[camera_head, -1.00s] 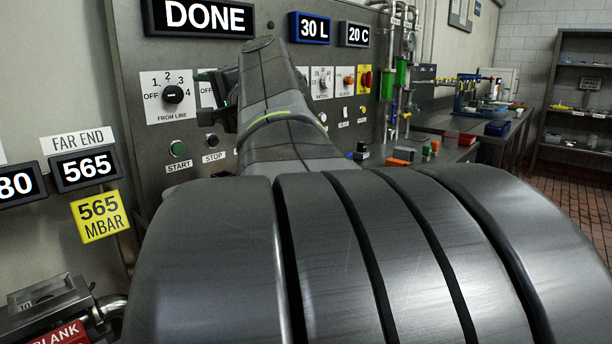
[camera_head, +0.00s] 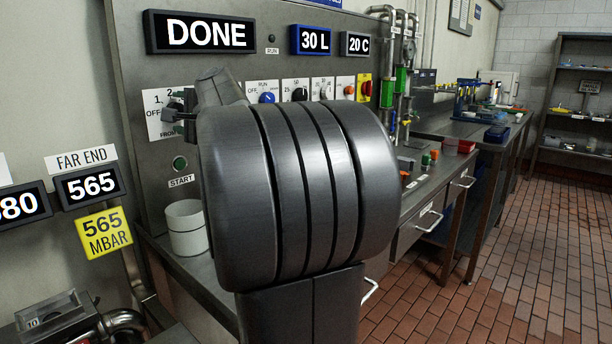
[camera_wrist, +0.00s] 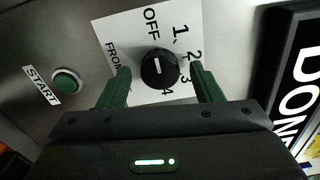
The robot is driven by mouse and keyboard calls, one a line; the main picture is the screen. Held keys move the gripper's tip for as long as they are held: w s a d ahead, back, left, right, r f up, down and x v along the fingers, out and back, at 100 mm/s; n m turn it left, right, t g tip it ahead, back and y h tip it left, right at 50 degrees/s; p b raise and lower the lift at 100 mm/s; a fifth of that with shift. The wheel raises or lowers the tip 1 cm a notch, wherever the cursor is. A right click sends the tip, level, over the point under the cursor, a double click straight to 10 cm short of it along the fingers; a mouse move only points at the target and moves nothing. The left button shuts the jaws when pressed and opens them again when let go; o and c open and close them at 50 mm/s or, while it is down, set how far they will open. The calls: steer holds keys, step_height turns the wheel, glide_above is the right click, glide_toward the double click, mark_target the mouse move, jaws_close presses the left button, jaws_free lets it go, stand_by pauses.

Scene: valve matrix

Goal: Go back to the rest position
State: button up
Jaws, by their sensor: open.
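The black FROM LINE selector knob (camera_wrist: 158,67) sits on a white plate (camera_wrist: 128,30) marked OFF and 1 to 4. It shows in the wrist view between my fingertips in the picture, and its white mark is too small to read surely. My gripper (camera_wrist: 161,72) is open and empty, with a dark green finger on each side of the knob in the picture. A gap to the panel seems to show.
The green START button (camera_head: 180,163) is on the panel beside my arm. The DONE display (camera_head: 203,34) is above. A white container (camera_head: 187,226) stands on the bench below. Benches with drawers (camera_head: 430,217) run to the right. The tiled floor (camera_head: 540,260) is clear.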

steer(key=m+p, duration=1)
steer(key=m, duration=0.2)
steer(key=shift+r, duration=0.2)
steer(key=shift+f+m+p, duration=0.2)
steer(key=shift+m+p, duration=0.4)
steer(key=shift+m, duration=0.4)
steer(key=shift+s+f, duration=0.1)
steer(key=shift+s, duration=0.05)
